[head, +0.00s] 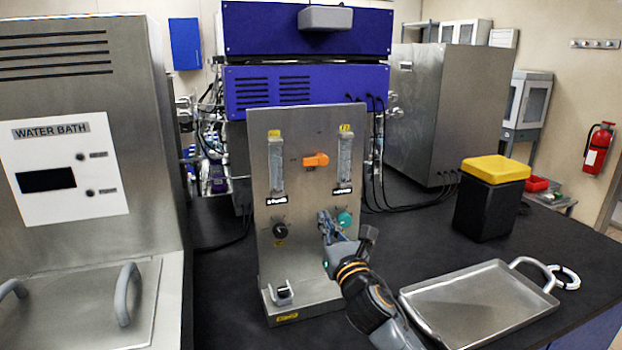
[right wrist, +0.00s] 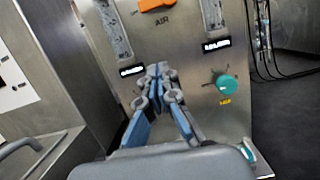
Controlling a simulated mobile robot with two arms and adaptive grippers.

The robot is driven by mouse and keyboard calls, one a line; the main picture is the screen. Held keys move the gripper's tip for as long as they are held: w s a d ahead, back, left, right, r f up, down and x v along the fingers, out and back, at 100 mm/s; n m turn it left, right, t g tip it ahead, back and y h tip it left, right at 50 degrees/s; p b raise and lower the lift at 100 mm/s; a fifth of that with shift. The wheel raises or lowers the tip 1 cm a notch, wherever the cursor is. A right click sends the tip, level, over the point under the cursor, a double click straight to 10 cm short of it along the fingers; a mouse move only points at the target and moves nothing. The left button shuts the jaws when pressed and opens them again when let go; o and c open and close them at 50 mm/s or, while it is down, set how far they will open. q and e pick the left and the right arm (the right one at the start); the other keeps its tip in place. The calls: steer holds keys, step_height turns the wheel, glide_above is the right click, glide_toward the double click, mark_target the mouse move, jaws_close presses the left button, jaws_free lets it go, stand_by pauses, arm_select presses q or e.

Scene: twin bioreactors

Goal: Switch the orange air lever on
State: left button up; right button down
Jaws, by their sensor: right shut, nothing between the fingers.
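The orange air lever (head: 316,160) sits on the upright steel panel (head: 296,235), between two clear flow tubes, and lies roughly level. In the right wrist view the lever (right wrist: 155,5) shows at the top edge, above the word AIR. My right gripper (head: 325,218) is in front of the panel, below the lever and just left of the teal knob (head: 344,219). Its fingers (right wrist: 161,72) are shut with nothing between them. It is apart from the lever; whether it touches the panel I cannot tell. My left gripper is not in view.
A black knob (head: 280,230) is on the panel's left side, and the teal knob (right wrist: 227,84) is close right of my gripper. A water bath (head: 75,130) stands left. A steel tray (head: 480,310) and a yellow-lidded black bin (head: 486,210) are right.

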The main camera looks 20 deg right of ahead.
mark_target(314, 160)
steer(key=shift+r, duration=0.2)
steer(key=shift+w, duration=0.1)
steer(key=p+x, duration=0.2)
steer(key=x, duration=0.7)
steer(key=shift+w+r, duration=0.1)
steer(key=shift+w, duration=0.15)
steer(key=shift+w+r+p, duration=0.15)
steer(key=shift+r+p, duration=0.4)
steer(key=shift+r, duration=0.05)
steer(key=shift+w+r+p, duration=0.15)
steer(key=shift+r+p, duration=0.35)
steer(key=shift+r, duration=0.1)
steer(key=shift+s+r+p, duration=0.1)
steer(key=shift+r+p, duration=0.35)
steer(key=shift+r, duration=0.35)
